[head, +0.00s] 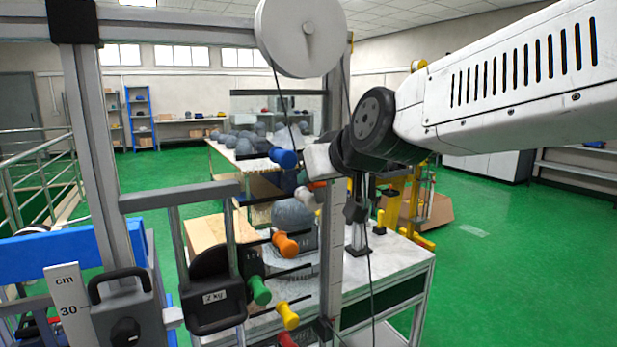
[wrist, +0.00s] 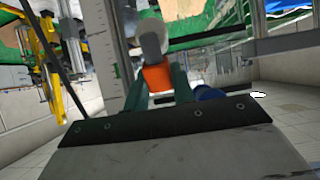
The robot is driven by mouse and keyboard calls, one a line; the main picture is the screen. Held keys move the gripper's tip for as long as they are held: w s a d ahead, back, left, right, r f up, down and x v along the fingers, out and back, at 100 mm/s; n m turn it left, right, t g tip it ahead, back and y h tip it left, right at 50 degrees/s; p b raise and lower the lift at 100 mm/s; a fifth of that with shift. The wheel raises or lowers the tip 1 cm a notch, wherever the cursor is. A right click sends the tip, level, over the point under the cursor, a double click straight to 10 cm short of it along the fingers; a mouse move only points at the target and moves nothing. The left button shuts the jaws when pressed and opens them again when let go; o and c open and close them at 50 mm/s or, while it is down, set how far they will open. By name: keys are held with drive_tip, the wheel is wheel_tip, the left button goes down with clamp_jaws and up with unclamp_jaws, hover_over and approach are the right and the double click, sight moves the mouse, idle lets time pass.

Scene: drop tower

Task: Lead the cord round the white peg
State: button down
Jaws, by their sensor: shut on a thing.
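The white peg (head: 306,198) is on the tower, below the blue peg (head: 283,157) and above an orange peg (head: 285,244). What looks like its pale round end shows just beyond my fingers in the wrist view (wrist: 150,38). My gripper (wrist: 157,82) is shut on a small orange piece (wrist: 157,75), seen between its two fingers. It is close to the white peg, beside the tower's upright. The cord (head: 282,100) runs down from the white pulley (head: 303,35) towards my gripper. Its lower end near my fingers is too small to follow.
Green (head: 260,290) and yellow (head: 288,316) pegs stick out lower down. A white table (head: 390,262) stands behind. Green floor is open at the right.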

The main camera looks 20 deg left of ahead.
drive_tip(key=shift+w+d, duration=0.4)
drive_tip(key=shift+w, duration=0.15)
drive_tip(key=shift+s+d, duration=0.9)
drive_tip(key=shift+d, duration=0.25)
drive_tip(key=shift+s+d, duration=0.9)
drive_tip(key=shift+d, duration=0.2)
